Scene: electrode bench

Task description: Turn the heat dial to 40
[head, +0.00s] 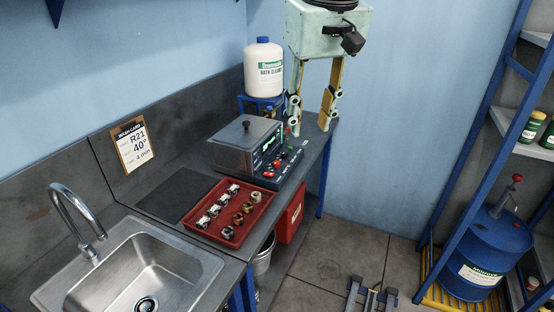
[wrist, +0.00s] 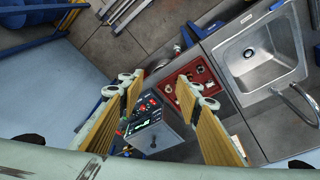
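The bath unit (head: 240,146) is a grey metal box with a lidded top and a dark sloped front panel, standing on the bench. Its control panel (head: 276,165) carries red, green and dark knobs or buttons and a lit display; which one is the heat dial is too small to tell. The unit also shows in the wrist view (wrist: 153,136), between the fingers. My gripper (head: 315,112) hangs above and behind the unit, fingers pointing down and wide apart, with nothing between them. It also shows in the wrist view (wrist: 168,85).
A red tray (head: 224,236) of small metal parts sits before the unit. A white bottle (head: 264,70) stands on a blue stand close to my gripper. A card (head: 132,144) reading R21, 40°, 4 min leans on the wall. A sink (head: 140,262) is at left.

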